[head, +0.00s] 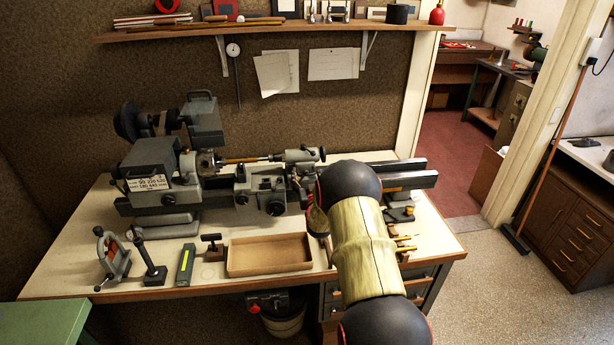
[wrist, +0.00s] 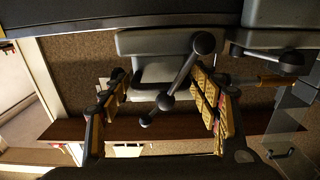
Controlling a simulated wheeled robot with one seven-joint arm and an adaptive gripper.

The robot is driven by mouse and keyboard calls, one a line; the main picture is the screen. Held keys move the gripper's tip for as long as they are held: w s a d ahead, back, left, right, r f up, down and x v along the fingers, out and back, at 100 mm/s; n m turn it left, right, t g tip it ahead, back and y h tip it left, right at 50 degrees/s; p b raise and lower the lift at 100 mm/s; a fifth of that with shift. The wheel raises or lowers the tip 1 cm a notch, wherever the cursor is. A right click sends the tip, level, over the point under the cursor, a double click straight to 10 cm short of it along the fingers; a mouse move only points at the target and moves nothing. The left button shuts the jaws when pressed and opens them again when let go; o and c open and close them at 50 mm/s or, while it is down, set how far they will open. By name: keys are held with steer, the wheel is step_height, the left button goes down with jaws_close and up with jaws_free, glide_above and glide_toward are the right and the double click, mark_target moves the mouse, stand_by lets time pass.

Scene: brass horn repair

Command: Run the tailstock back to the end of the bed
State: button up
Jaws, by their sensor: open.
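The grey tailstock (head: 300,156) sits on the dark lathe bed (head: 412,179), right of the carriage (head: 262,188), in the head view. Bare bed runs on to its right. In the wrist view, a dark lever with ball ends (wrist: 181,74) stands in front of the grey tailstock body (wrist: 165,44). My gripper (wrist: 158,80) is open, one finger on each side of this lever. I see no clear contact. In the head view, my arm covers most of the gripper and part of the tailstock's right side.
The headstock (head: 148,175) is at the left of the bed. A wooden tray (head: 269,255), a stand (head: 149,262) and small tools lie along the bench's front. A shelf (head: 270,28) crosses the wall above. A doorway opens at right.

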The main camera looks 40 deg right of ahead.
steer(key=shift+c, duration=1.1)
steer(key=c, duration=1.1)
